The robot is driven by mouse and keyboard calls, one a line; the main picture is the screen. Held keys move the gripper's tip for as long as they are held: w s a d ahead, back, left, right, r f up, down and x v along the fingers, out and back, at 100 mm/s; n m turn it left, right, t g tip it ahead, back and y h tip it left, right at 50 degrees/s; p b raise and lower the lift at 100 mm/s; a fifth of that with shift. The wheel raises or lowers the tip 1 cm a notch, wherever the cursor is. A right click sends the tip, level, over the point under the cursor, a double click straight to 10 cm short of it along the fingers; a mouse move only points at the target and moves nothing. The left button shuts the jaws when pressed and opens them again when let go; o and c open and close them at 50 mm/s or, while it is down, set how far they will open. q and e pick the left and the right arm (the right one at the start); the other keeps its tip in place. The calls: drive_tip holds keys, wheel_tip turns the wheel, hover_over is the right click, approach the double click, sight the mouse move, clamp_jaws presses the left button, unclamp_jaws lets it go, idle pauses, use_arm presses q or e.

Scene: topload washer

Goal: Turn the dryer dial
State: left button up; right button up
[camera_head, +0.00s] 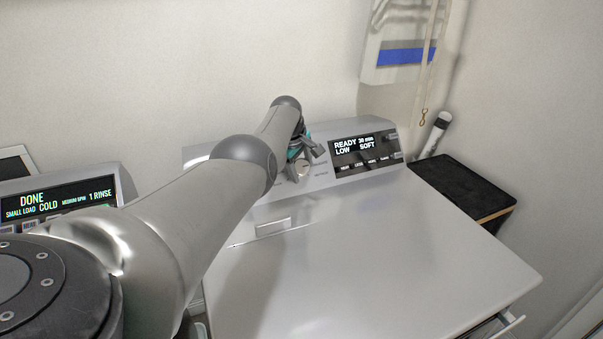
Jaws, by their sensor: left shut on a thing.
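The dryer (380,236) is the grey machine at the centre right, with a raised control panel at its back. Its display (355,143) reads READY, 30 min, LOW, SOFT. The round silver dial (302,169) is on the panel left of the display, partly hidden by my gripper. My left arm comes in from the left across the picture. My left gripper (311,151) is at the dial, shut on it; the exact finger contact is small and partly hidden. My right gripper is out of view.
A washer panel (62,205) at the left reads DONE, SMALL LOAD, COLD, 1 RINSE. A black-topped stand (462,187) is right of the dryer. A white wall unit (400,45) with a hanging cord is above. The dryer's top is clear.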

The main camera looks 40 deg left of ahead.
sight(301, 166)
use_arm(q)
drive_tip(key=shift+d+f, duration=0.1)
drive_tip(key=shift+f, duration=0.05)
drive_tip(key=o, duration=1.4)
drive_tip(key=shift+c, duration=0.2)
drive_tip(key=p+v, duration=0.3)
drive_tip(key=p, duration=0.1)
drive_tip(key=shift+w, duration=0.1)
drive_tip(key=shift+p+v, duration=0.85)
drive_tip(key=shift+v, duration=0.25)
drive_tip(key=a+p+v, duration=0.1)
drive_tip(key=v, duration=0.9)
drive_tip(key=shift+d+p, duration=0.3)
drive_tip(key=shift+d, duration=0.1)
